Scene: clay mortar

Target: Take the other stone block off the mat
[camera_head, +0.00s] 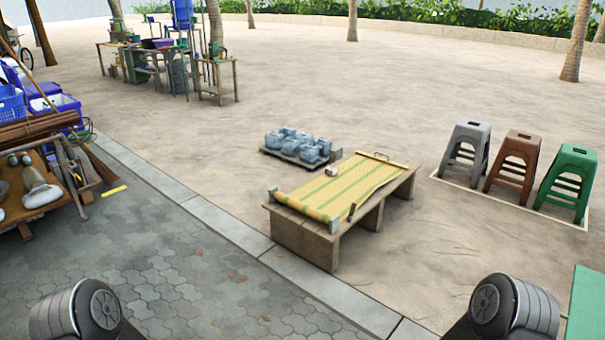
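A yellow mat with green stripes (338,190) lies on a low wooden bench (305,238), its near-left end rolled or raised. A small grey block (334,225) stands at the mat's near corner, and another small grey piece (272,194) shows at its left corner. A small pale, rounded block (332,171) sits at the mat's far-left edge. At this size I cannot tell for sure which of these are the stone blocks. A small dark brown piece (351,212) stands near the mat's right edge. Neither gripper is in view; only rounded parts of my arms show at the bottom.
A pallet of blue-grey jugs (297,146) stands behind the bench. Grey (466,150), brown (513,162) and green (567,180) stools stand at the right. A cart with stones (40,190) is at the left. Paving in front of the bench is clear, with a kerb (225,230) across it.

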